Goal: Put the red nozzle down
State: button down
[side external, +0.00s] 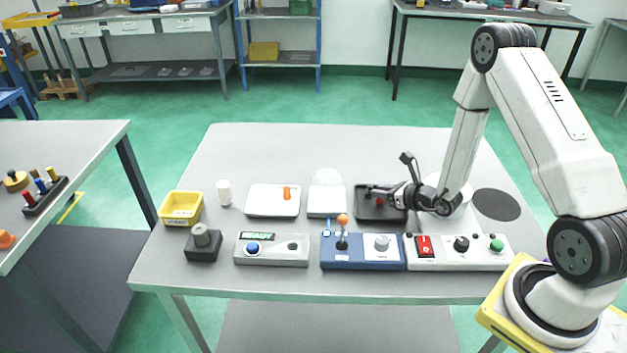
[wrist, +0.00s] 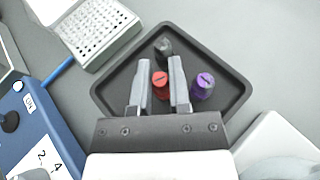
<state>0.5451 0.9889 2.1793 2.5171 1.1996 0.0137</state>
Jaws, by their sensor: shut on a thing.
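The red nozzle (wrist: 160,79) is between the two fingers of my gripper (wrist: 160,84) in the wrist view, and the gripper is shut on it. It also shows as a small red spot in the side view (side external: 379,202). The gripper is low over the black tray (wrist: 118,84), which also shows in the side view (side external: 367,216). Whether the nozzle touches the tray floor cannot be told. A dark nozzle (wrist: 164,48) stands just beyond the red one, and a purple nozzle (wrist: 204,82) stands to its right in the same tray.
A white box with a perforated top (wrist: 97,30) sits beside the tray. A white tray with an orange piece (side external: 287,193) and a yellow bin (side external: 181,222) are further left. Control boxes, including a blue one (side external: 362,264), line the front. The table's back is clear.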

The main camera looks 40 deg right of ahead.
jog(key=shift+f, duration=0.2)
jog(key=c, duration=0.9)
grip_release()
jog(key=shift+o, duration=0.2)
jog(key=shift+r, duration=0.1)
jog(key=v, duration=1.2)
jog(key=shift+a, duration=0.1)
